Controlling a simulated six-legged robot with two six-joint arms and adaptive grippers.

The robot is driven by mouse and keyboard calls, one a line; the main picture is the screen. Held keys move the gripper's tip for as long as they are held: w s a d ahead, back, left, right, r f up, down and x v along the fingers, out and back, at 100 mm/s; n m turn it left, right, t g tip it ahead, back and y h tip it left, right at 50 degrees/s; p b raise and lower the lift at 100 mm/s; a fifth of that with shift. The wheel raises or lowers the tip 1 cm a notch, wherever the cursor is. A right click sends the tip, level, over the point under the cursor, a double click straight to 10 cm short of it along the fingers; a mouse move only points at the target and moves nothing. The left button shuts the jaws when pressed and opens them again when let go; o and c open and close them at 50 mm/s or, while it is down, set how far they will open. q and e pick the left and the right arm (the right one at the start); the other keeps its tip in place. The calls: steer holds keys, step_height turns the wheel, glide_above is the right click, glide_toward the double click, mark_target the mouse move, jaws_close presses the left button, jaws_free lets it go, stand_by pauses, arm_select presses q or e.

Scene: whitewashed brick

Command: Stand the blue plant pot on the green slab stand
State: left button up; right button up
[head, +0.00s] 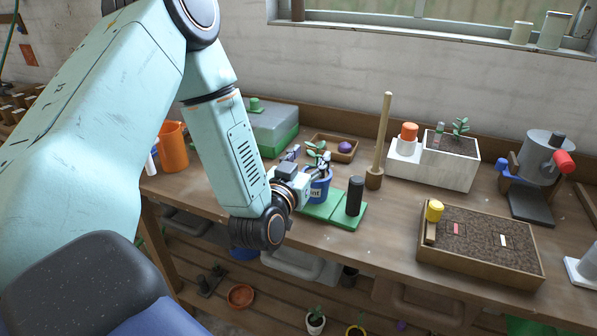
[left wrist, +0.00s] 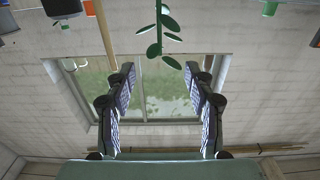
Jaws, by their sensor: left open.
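The blue plant pot (head: 319,190), with white lettering and a leafy green plant, stands upright over the left part of the green slab stand (head: 345,222); I see no gap beneath it. My left gripper (head: 309,163) is open beside the pot and partly hides its left side. In the left wrist view, the fingers of my left gripper (left wrist: 161,82) are spread with nothing held between them. The plant's leaves (left wrist: 160,40) show above and between them, but the pot itself does not. My right gripper is not in view.
A black cylinder (head: 355,196) stands on the slab right of the pot. A wooden plunger-like tool (head: 381,145), a white planter (head: 455,168) and a soil tray (head: 480,240) are to the right. An orange bucket (head: 173,148) and a green-grey box (head: 273,128) are left and behind.

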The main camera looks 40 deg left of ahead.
arm_select(q)
steer(key=v, duration=0.7)
steer(key=s+d+f+m+g+h, duration=0.1)
steer(key=s+d+f+g+h, duration=0.2)
steer(key=f, duration=0.5)
steer(key=s+d+f+m+g+h, duration=0.1)
steer(key=s+d+f+g, duration=0.25)
steer(key=f, duration=0.55)
steer(key=s+d+f+g, duration=0.2)
steer(key=s+f+g, duration=0.3)
steer(key=s, duration=0.5)
steer(key=s+d+f+g, duration=0.2)
steer(key=s+f+g, duration=0.4)
steer(key=s, duration=0.5)
steer(key=shift+s+f, duration=0.35)
steer(key=shift+f, duration=0.1)
steer(key=shift+w+f, duration=0.1)
